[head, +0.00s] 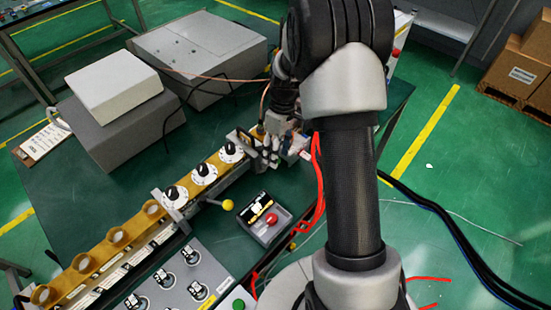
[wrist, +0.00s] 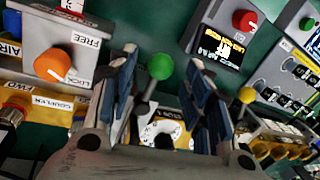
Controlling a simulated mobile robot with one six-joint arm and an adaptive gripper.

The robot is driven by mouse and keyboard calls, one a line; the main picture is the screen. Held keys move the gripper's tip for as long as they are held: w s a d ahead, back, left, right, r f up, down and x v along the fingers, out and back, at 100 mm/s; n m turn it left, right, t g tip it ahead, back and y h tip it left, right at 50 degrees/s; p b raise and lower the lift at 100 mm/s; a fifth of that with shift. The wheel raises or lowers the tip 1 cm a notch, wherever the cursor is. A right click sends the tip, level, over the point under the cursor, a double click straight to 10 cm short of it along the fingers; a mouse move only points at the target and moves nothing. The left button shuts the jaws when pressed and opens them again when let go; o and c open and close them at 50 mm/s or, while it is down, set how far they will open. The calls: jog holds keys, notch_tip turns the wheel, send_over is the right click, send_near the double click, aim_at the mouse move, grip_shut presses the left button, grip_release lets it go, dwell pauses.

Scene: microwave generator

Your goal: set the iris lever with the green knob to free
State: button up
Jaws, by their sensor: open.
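The green knob (wrist: 160,66) shows in the wrist view on a thin rod, the iris lever (wrist: 148,94), whose lower part runs down between the fingers. My gripper (wrist: 163,60) is open, with one finger on each side of the knob. Gaps show on both sides of it, and I cannot tell any contact. In the head view my gripper (head: 266,152) is at the far end of the brass rail, and I cannot make out the green knob there. A FREE label (wrist: 87,40) and a LOCK label (wrist: 78,83) are on the left in the wrist view.
An orange knob (wrist: 52,65) stands left of the gripper. A yellow-knobbed lever (head: 228,204) rises beside the rail (head: 118,236). A small box with a red knob (head: 271,219) sits right of it. White dials (head: 204,174) line the rail. Red cables (head: 316,190) hang nearby.

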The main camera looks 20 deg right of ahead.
jog(key=shift+s+a+f, duration=0.1)
jog(key=shift+a+f, duration=0.1)
jog(key=shift+f, duration=0.7)
grip_shut()
